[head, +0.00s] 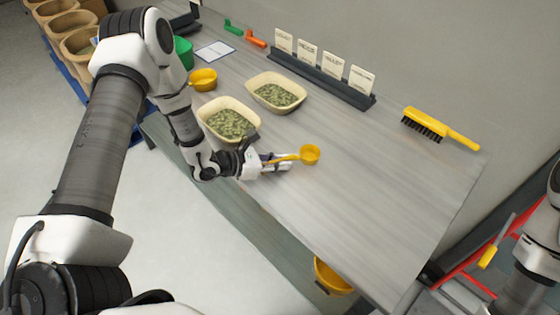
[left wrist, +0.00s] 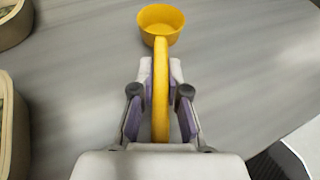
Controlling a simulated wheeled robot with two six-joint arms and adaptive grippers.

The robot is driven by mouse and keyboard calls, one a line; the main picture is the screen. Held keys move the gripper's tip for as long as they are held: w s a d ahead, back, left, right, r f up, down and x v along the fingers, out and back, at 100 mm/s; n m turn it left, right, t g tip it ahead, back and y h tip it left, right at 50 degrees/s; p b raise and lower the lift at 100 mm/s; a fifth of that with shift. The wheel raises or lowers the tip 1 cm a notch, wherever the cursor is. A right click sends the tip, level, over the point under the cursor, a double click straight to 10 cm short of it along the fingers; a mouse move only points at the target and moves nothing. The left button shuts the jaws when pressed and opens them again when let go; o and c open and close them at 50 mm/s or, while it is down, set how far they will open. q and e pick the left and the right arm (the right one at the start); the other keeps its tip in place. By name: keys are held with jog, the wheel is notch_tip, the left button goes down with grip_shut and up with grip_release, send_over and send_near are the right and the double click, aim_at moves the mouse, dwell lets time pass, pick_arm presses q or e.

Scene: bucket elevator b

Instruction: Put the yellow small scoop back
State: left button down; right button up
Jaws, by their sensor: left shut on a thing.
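A small yellow scoop (head: 310,154) is held over the table near its front edge. My left gripper (head: 284,162) is shut on the scoop's handle. In the left wrist view the scoop's handle runs between the two fingers of the left gripper (left wrist: 160,95), and its round cup (left wrist: 161,24) points away from the gripper, open side up. I cannot tell whether the cup touches the table. My right gripper is not clearly in view; only parts of the right arm show at the right edge.
Two cream bowls of green pellets (head: 256,125) (head: 305,101) stand left of the scoop. A larger yellow scoop (head: 203,79) lies behind them. A card rack (head: 320,78) and a yellow brush (head: 440,128) are along the back. The table's right part (head: 400,190) is clear.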

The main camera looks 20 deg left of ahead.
pick_arm(q)
jog(key=shift+f+b, duration=0.4)
jog(key=shift+f, duration=0.05)
jog(key=c, duration=1.1)
grip_release()
jog(key=shift+d, duration=0.1)
jog(key=v, duration=1)
jog(key=shift+s+a+r, duration=0.15)
jog(key=shift+a+r, duration=0.1)
jog(key=shift+a, duration=0.1)
jog(key=shift+s+a+r, duration=0.2)
jog(key=shift+s+a, duration=0.1)
jog(key=shift+s, duration=0.25)
